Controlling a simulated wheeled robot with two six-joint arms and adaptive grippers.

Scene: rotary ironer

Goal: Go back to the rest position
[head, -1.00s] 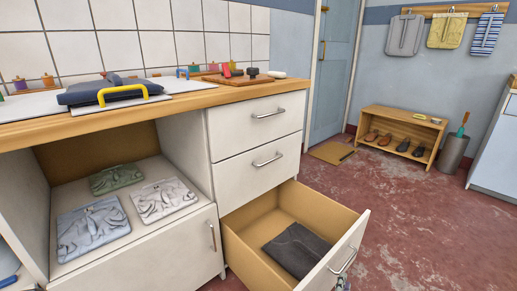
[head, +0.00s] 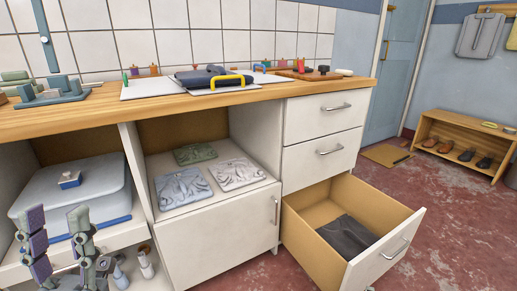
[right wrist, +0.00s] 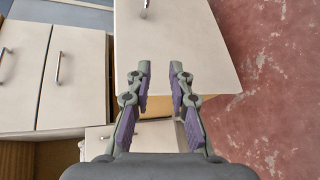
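My left gripper (head: 57,215) shows at the lower left of the head view. Its two purple-padded fingers point up and stand apart, with nothing between them. It is in front of the lower left shelf and a lidded, pale grey-blue box (head: 100,187). My right gripper (right wrist: 160,70) shows in the right wrist view. Its fingers are apart and empty, in front of a white panel (right wrist: 190,35) with a handle.
The lower drawer (head: 375,269) stands open with dark folded cloth (head: 346,235) inside. Several relief plates (head: 238,173) lie on the middle shelf.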

